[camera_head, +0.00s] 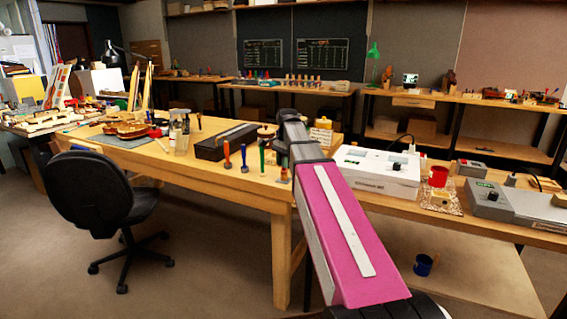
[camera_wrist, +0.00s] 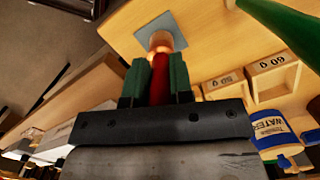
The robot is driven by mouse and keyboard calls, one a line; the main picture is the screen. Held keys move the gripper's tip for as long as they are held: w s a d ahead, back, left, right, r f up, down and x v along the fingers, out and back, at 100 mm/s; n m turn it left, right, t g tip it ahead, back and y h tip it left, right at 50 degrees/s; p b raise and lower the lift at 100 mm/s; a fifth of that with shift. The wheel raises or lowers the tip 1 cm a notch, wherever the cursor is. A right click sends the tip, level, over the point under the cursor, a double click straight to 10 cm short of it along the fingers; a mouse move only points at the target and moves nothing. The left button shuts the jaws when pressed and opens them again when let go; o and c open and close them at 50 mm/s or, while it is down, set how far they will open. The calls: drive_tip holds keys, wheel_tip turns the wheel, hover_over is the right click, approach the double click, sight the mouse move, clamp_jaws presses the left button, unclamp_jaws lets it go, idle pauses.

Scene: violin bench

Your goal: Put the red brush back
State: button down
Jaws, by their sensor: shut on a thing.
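The red brush (camera_wrist: 160,82) is held between the two green fingers of my gripper (camera_wrist: 160,62) in the wrist view. Its copper-coloured end points at a small grey-blue square pad (camera_wrist: 178,42) on the bench; I cannot tell whether it touches the pad. In the head view the pad (camera_head: 283,181) lies near the bench's front edge, below the end of my arm, and the brush is hard to make out there. Several other tools stand upright to the left, among them an orange-handled one (camera_head: 227,154), a blue one (camera_head: 243,156) and a green one (camera_head: 262,157).
A green handle (camera_wrist: 275,20) is close at the wrist view's upper right. Wooden weight blocks (camera_wrist: 270,65) and a water bottle (camera_wrist: 275,125) are at right. In the head view, a dark case (camera_head: 210,148) lies behind the tools and a white device (camera_head: 375,172) is right of my arm.

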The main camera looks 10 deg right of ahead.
drive_tip(key=shift+f, duration=0.1)
drive_tip(key=c, duration=1)
unclamp_jaws()
drive_tip(key=r, duration=0.8)
drive_tip(key=d+r, duration=0.1)
drive_tip(key=r, duration=0.3)
drive_tip(key=shift+w+d+r, duration=0.1)
drive_tip(key=shift+w, duration=0.25)
